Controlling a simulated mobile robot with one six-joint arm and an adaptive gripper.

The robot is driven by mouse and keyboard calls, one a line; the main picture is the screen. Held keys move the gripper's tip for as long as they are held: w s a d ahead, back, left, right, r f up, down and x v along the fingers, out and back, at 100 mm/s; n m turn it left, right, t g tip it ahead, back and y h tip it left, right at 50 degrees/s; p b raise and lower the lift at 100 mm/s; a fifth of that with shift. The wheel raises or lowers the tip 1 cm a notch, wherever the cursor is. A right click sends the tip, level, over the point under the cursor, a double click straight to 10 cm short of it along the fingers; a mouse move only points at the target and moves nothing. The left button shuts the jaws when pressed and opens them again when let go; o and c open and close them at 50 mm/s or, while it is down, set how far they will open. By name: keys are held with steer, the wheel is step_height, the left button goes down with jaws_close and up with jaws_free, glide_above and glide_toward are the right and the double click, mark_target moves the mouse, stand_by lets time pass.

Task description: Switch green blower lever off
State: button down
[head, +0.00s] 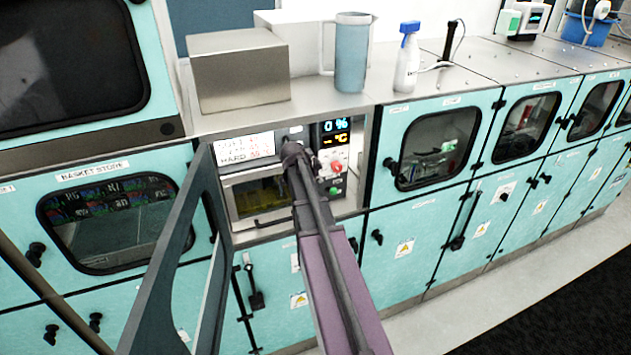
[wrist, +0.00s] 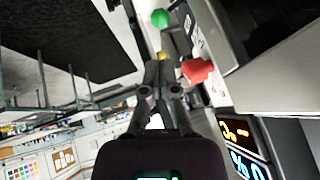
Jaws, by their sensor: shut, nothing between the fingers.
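The green knob-like lever (head: 335,191) sits low on the control panel, below a red knob (head: 336,166). In the wrist view the green lever (wrist: 160,18) is at the top, ahead of my fingertips and apart from them. The red knob (wrist: 198,70) is right beside my fingers there. My gripper (wrist: 157,68) is shut and empty, in front of the panel. In the head view my gripper (head: 292,150) and arm cover part of the opening to the left of the knobs. Whether the gripper touches the red knob I cannot tell.
A display (head: 334,132) reads 0 % above the knobs. An open dark-framed door (head: 178,250) stands left of my arm. A jug (head: 351,60), a spray bottle (head: 407,60) and a steel box (head: 238,75) stand on the top. A small yellow part (wrist: 158,56) shows by my fingertips.

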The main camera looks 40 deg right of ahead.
mark_target(332, 191)
steer(key=shift+b+x, duration=3.7)
steer(key=shift+x, duration=1.3)
steer(key=shift+a, duration=0.1)
steer(key=shift+s+f, duration=0.1)
steer(key=shift+f, duration=0.05)
